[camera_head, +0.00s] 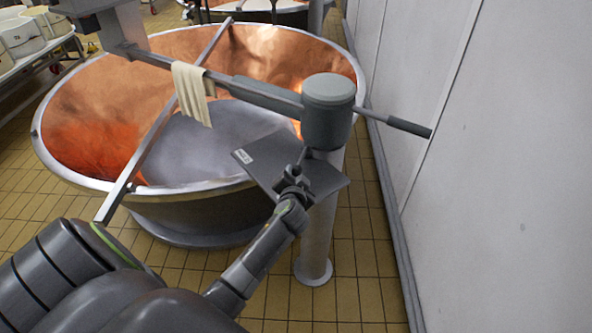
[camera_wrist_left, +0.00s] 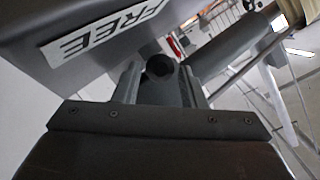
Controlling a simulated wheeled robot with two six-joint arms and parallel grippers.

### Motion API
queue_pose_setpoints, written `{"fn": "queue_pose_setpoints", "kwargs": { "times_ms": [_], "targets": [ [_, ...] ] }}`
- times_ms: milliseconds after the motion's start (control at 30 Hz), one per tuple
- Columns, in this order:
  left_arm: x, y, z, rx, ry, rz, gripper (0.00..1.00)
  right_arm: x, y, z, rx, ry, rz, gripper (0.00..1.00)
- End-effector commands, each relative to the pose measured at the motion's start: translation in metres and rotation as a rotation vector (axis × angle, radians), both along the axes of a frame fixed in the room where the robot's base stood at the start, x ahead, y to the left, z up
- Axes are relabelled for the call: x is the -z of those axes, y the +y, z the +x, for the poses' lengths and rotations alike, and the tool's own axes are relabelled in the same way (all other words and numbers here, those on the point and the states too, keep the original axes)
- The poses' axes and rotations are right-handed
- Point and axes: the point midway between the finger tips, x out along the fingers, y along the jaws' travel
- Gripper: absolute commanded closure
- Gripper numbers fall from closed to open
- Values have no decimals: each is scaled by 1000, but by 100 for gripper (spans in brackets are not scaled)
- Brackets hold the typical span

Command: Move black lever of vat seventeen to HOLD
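The black lever (camera_head: 302,155) shows as a short dark stick under the grey hub, beside the tilted grey plate (camera_head: 327,176). In the left wrist view its dark round knob (camera_wrist_left: 160,67) shows in front of the plate's underside, near a white label reading FREE (camera_wrist_left: 108,32). My left gripper (camera_head: 292,172) is at the lever, below the hub. In the wrist view its two fingers (camera_wrist_left: 160,82) stand apart on either side of the knob, with narrow gaps; contact is not clear. No label reading HOLD and no vat number is legible. My right gripper is not visible.
The large copper vat (camera_head: 88,108) stands behind the steel post (camera_head: 318,232). The grey hub (camera_head: 327,108) carries a long arm with a cream cloth (camera_head: 193,92) and a handle (camera_head: 409,126) towards the white wall (camera_head: 490,190). Tiled floor (camera_head: 362,255) is free near the post.

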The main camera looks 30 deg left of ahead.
Motion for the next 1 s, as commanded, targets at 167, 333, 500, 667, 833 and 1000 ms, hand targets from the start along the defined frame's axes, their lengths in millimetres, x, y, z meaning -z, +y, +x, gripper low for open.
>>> {"fn": "queue_pose_setpoints", "kwargs": {
  "times_ms": [167, 333, 500, 667, 833, 1000],
  "targets": [
    [5, 10, 17, 0, -1, 2, 62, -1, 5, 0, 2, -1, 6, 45],
    [9, 15, 25, 1, -1, 0, 62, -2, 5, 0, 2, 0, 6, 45],
    [10, 16, 27, 1, -1, -1, 62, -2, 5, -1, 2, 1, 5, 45],
    [10, 16, 27, 0, -1, -1, 62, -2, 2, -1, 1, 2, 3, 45],
    [10, 16, 27, 1, -1, -1, 82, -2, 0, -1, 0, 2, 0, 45],
    [10, 16, 27, 0, 0, -1, 100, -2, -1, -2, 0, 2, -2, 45]
  ]
}}
